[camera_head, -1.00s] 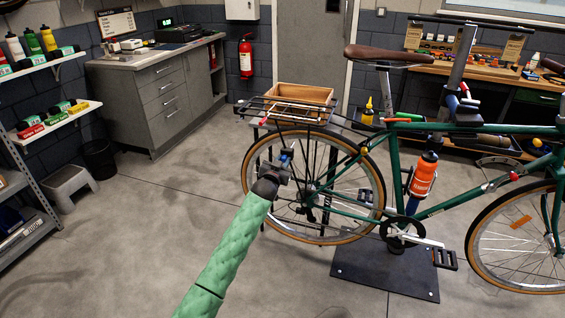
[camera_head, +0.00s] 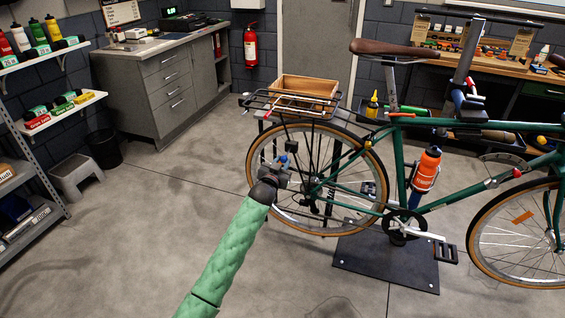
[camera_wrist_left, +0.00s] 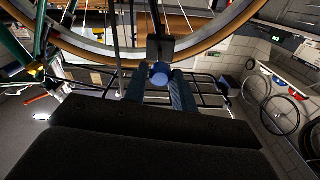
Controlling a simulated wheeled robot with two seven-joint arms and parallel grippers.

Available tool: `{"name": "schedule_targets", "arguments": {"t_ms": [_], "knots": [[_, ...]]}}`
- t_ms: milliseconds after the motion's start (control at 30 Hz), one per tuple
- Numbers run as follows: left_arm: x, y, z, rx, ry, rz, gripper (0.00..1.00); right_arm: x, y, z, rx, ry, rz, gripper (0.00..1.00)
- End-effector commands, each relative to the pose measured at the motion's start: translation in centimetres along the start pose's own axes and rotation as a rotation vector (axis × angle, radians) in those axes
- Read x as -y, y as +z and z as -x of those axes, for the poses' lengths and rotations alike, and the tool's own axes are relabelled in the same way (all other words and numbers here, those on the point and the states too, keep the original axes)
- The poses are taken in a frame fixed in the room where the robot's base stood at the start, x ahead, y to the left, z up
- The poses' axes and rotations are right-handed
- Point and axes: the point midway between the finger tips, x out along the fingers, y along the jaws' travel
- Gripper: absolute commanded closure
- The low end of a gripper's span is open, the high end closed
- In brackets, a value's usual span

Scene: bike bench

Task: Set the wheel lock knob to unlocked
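A small round blue knob, which I take for the wheel lock knob (camera_head: 284,159), sits by the rear wheel (camera_head: 378,195) of the green bike. In the left wrist view the blue knob (camera_wrist_left: 159,74) faces me below a dark block (camera_wrist_left: 160,47) near the tire. My left gripper (camera_wrist_left: 161,82) has its two fingers apart, one on each side of the knob. Whether they touch it is not clear. The left gripper in the head view (camera_head: 280,168) is small and partly hides the wheel. No lock marking is readable. My right gripper is not in view.
The bike stands over a black base plate (camera_head: 372,272). Bare floor lies left of the bike, up to a grey step stool (camera_head: 80,175) and shelf (camera_head: 50,113).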

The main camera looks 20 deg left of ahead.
Motion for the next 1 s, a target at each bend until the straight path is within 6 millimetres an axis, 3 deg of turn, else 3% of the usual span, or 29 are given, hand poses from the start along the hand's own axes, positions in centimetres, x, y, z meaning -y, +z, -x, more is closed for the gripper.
{"name": "schedule_targets", "arguments": {"t_ms": [100,467,733,1000], "knots": [[-0.1,0.2,0.1,0.002,0.001,0.0,0.55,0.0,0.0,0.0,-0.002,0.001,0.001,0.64],[0.0,0.1,0.6,0.001,0.0,0.0,0.55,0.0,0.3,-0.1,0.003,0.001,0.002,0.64],[-0.1,0.3,4.3,0.001,0.0,0.0,0.55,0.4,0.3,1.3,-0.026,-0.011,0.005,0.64],[0.0,0.2,7.3,0.002,0.0,0.0,0.55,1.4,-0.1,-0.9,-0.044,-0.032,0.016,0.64]]}}
